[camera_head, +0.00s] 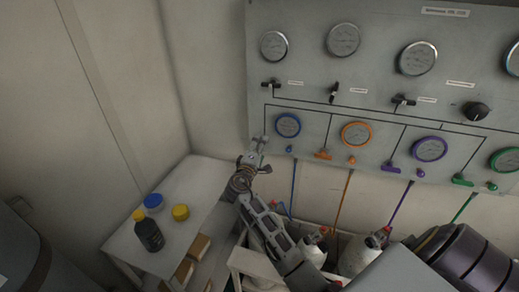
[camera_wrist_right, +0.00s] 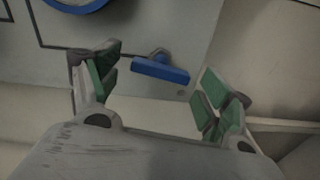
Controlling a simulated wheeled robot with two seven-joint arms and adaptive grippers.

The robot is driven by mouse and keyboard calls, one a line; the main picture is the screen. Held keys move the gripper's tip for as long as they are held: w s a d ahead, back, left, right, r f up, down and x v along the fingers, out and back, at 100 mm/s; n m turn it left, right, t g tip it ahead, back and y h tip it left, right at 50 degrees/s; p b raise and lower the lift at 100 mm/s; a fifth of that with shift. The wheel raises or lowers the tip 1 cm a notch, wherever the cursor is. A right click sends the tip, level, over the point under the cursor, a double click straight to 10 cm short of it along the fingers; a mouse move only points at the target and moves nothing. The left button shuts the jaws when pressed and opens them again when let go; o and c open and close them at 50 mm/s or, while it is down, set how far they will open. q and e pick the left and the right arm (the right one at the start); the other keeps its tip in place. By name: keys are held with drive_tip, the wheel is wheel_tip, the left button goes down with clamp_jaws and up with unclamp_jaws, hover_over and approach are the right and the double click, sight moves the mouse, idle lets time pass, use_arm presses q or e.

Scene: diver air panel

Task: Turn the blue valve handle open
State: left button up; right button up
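The blue valve handle (camera_wrist_right: 160,70) is a short bar on the grey panel. In the right wrist view it lies nearly level, tilted slightly down to the right, between and beyond my spread fingertips. My right gripper (camera_head: 255,156) is open and empty at the panel's lower left corner; its green finger pads show in the wrist view (camera_wrist_right: 152,85). No contact with the handle is visible. In the head view the gripper hides the handle. The blue-rimmed gauge (camera_head: 288,125) is up and right of the gripper. My left gripper is not seen.
Orange (camera_head: 323,154), purple (camera_head: 391,168) and green (camera_head: 462,181) handles line the panel's lower edge to the right, with hoses hanging below. A white table (camera_head: 190,190) at the left holds a dark bottle (camera_head: 149,234) and blue and yellow pieces. White cylinders stand below the panel.

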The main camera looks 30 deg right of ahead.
drive_tip(key=shift+s, duration=0.15)
drive_tip(key=v, duration=1.2)
idle(0.6)
